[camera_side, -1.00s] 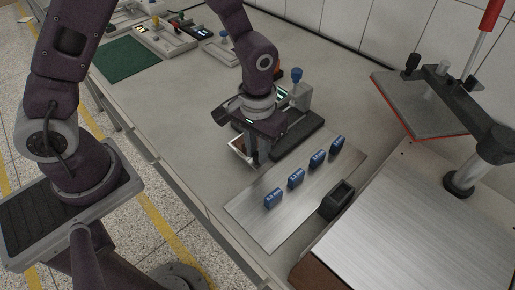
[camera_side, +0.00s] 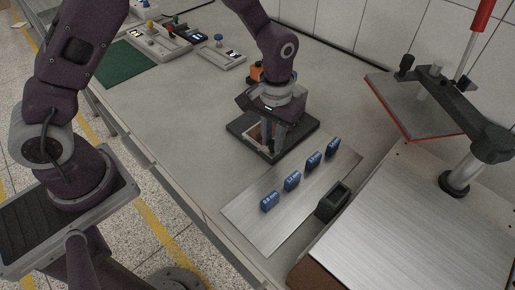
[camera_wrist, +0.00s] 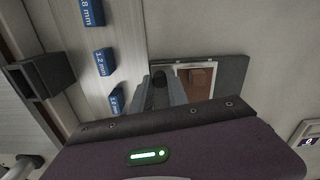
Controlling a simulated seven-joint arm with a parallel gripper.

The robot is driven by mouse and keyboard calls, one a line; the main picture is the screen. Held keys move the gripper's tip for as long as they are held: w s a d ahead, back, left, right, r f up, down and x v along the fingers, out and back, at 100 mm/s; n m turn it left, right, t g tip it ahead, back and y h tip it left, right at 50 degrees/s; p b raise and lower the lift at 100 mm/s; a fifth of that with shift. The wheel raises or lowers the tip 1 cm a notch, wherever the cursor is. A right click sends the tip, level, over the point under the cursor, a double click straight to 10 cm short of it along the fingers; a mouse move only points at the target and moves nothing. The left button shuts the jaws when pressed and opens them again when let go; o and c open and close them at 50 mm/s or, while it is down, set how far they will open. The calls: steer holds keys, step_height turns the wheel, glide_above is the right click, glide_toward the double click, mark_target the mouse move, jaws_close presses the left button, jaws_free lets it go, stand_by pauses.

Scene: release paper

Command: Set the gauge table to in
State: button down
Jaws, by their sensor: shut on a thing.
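The gauge table, a small pale-framed square with a brown face (camera_wrist: 201,78), lies over a dark base plate (camera_side: 247,128). In the side view, part of its frame (camera_side: 256,137) shows left of my fingers. My gripper (camera_side: 270,142) points down at the base, its fingers close together. In the wrist view, the fingers (camera_wrist: 165,92) are beside the frame, with a dark piece between them. I take this for a part of the gauge table; the exact contact is hidden. My wrist hides much of the gauge.
Several blue thickness blocks (camera_side: 292,181) stand in a row on a metal plate (camera_side: 265,226) in front. A dark open holder (camera_side: 333,201) stands right of them. The press (camera_side: 420,105) is at right. Small devices (camera_side: 220,55) and a green mat (camera_side: 127,63) are at the back left.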

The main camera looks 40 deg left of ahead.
steer(key=shift+w, duration=1.45)
steer(key=c, duration=1.3)
jaws_free()
steer(key=shift+s+r, duration=0.1)
steer(key=s+a+r+t, duration=0.15)
steer(key=s+r, duration=0.25)
steer(key=r, duration=0.6)
steer(key=s+a+r+t, duration=0.1)
steer(key=s+a+r, duration=0.25)
steer(key=r, duration=0.65)
steer(key=s+a+r+t, duration=0.1)
steer(key=s, duration=0.4)
steer(key=s+a+r+m+t, duration=0.1)
steer(key=s, duration=0.5)
steer(key=s+a+r+t, duration=0.1)
steer(key=s+a, duration=0.1)
steer(key=s, duration=0.4)
steer(key=shift+s+a+m, duration=0.1)
steer(key=shift+s+m, duration=0.1)
steer(key=shift+m, duration=0.2)
